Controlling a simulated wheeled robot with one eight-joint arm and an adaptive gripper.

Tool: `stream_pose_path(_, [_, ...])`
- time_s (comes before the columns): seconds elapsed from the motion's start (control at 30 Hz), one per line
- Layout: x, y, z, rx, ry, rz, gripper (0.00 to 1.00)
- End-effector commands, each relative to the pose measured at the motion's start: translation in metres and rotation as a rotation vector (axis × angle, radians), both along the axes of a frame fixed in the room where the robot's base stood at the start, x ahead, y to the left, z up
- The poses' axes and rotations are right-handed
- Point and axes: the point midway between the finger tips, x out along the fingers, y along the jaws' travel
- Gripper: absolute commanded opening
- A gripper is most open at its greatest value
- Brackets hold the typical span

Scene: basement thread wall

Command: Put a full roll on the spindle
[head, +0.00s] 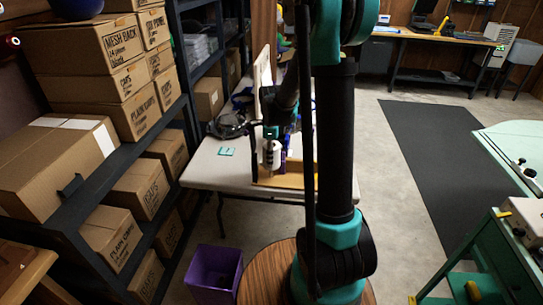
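A wooden stand with a base (292,181) and an upright board (263,72) is on the white table (200,170), partly hidden behind my arm. A small white roll (268,157) shows at the stand, with something purple (284,160) just right of it. My gripper (270,140) is small and dark at the end of the arm, directly above or at the white roll. I cannot tell whether it touches the roll or how far its fingers are apart. The spindle cannot be made out; it may be hidden by the roll, gripper or arm.
A teal card (227,151) and dark tangled gear (230,124) lie on the table left of the stand. Shelves with cardboard boxes (130,192) line the left. A purple bin (213,274) stands on the floor in front. Open floor and a dark mat (432,150) lie right.

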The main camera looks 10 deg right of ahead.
Motion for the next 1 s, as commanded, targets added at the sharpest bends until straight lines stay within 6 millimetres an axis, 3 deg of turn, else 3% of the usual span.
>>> stream_pose_path(0.03, [0.0,0.0,0.0,0.0,0.0,0.0,0.57])
stream_pose_path(0.17, [0.0,0.0,0.0,0.0,0.0,0.0,0.73])
stream_pose_path(0.57, [0.0,0.0,0.005,0.0,0.0,0.0,0.74])
stream_pose_path(0.67, [0.0,0.0,0.015,0.0,0.0,0.0,0.74])
stream_pose_path(1.0, [0.0,0.0,0.08,0.0,0.0,0.0,0.74])
